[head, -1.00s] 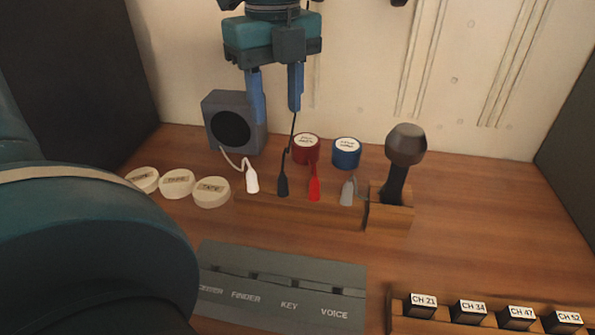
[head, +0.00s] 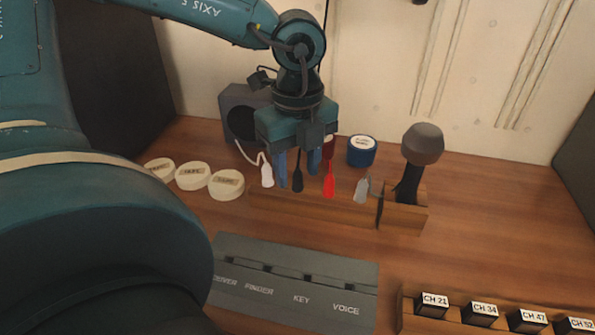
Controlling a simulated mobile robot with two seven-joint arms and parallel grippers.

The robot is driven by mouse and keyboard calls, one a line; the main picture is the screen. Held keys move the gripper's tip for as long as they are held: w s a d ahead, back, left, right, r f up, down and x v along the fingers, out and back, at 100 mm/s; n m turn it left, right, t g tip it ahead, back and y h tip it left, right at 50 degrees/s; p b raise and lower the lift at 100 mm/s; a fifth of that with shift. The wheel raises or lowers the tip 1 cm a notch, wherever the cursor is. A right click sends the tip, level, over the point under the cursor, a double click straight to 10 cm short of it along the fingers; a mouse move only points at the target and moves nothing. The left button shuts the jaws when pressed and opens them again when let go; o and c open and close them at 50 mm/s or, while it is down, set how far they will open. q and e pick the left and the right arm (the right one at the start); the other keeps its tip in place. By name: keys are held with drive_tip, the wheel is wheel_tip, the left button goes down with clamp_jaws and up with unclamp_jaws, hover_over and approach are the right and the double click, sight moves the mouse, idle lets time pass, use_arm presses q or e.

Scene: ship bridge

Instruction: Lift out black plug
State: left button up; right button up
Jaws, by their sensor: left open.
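The black plug (head: 298,180) stands in a wooden rack (head: 310,209), between a white plug (head: 267,177) on its left and a red plug (head: 329,183) on its right. A grey plug (head: 362,190) stands at the rack's right end. My left gripper (head: 298,174) is open and points down at the black plug. Its blue fingers show one on each side of the plug's upper part, apart from it as far as I can tell. The gripper body hides the cord above the plug. My right gripper is not in view.
A dark microphone (head: 412,160) stands right of the rack. A speaker box (head: 242,120), a blue tape roll (head: 361,151) and a partly hidden red one are behind. White rolls (head: 227,184) lie left. A grey labelled panel (head: 295,285) and a block holder (head: 410,320) lie in front.

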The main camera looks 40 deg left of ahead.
sight(297, 168)
use_arm(q)
drive_tip(key=shift+c, duration=0.3)
clamp_jaws()
drive_tip(key=shift+r, duration=0.1)
wheel_tip(297, 168, up, 18)
drive_tip(key=shift+p, duration=0.4)
idle(0.4)
